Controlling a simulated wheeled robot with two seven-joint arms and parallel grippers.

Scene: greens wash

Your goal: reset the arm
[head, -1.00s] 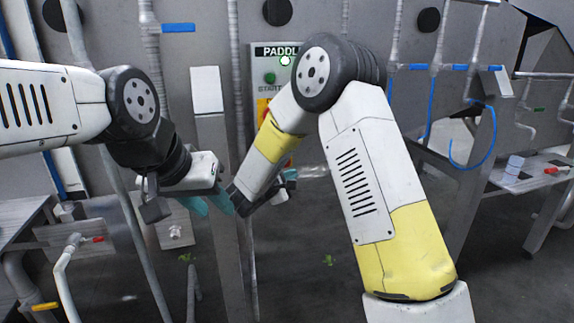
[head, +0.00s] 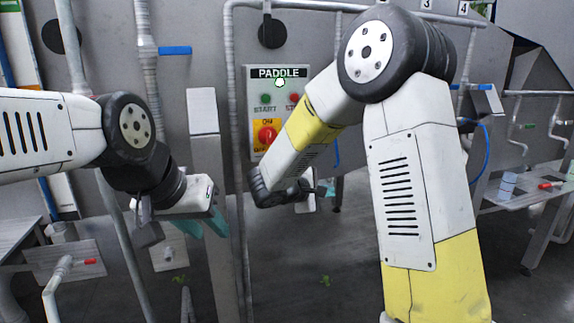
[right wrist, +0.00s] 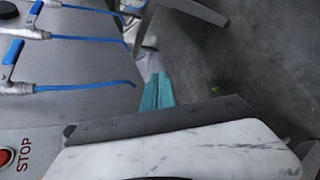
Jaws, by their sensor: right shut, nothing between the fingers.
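My left gripper (head: 208,228) hangs at the left of the head view, its teal fingers pointing down with a gap between the tips. It holds nothing that I can see. My right arm reaches up and bends down to its wrist, below and beside the paddle panel (head: 251,112). My right gripper shows in the right wrist view (right wrist: 157,92), where its teal fingers are together and empty. In the head view its fingers are hidden behind the wrist.
The panel has start and stop buttons and a red knob (head: 267,136). The red stop button (right wrist: 5,157) is near in the right wrist view. Pipes and blue-handled valves line the grey wall. A grey shelf (head: 535,190) stands at the right. Green leaf scraps (head: 325,281) lie on the floor.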

